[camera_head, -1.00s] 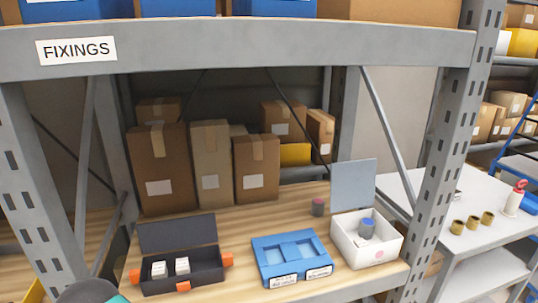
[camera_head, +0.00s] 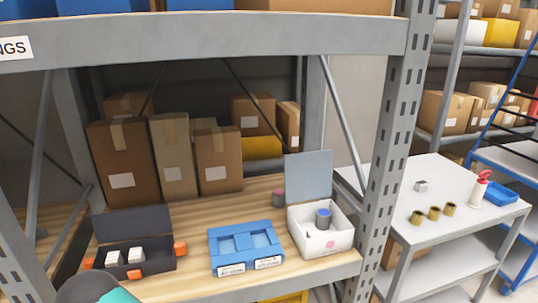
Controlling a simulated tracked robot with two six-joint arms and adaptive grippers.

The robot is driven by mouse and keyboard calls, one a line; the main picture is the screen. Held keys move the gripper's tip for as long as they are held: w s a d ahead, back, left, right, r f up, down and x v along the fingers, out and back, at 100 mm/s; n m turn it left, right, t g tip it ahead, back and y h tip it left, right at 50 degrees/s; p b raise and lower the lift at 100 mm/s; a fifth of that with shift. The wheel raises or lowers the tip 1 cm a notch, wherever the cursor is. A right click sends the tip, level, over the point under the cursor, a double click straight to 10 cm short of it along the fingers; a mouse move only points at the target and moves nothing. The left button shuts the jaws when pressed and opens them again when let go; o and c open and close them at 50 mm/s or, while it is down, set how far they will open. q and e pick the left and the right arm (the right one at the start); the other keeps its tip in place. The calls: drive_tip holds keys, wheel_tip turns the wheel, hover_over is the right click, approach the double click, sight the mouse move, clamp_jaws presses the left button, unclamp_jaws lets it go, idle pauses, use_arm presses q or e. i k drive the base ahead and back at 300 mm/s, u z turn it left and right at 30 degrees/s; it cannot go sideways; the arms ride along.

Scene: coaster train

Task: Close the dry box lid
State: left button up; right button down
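Neither gripper is in view.
A blue tray (camera_head: 228,260) with two recesses lies left of the white box. A black case (camera_head: 157,265) with orange latches stands open further left. A grey shelf post (camera_head: 389,150) rises right of the box.

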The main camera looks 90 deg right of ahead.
sight(308, 176)
drive_tip(key=z, duration=0.4)
drive_tip(key=k, duration=2.8)
drive_tip(key=z, duration=1.25)
drive_tip(key=i, duration=1)
drive_tip(key=u, duration=0.05)
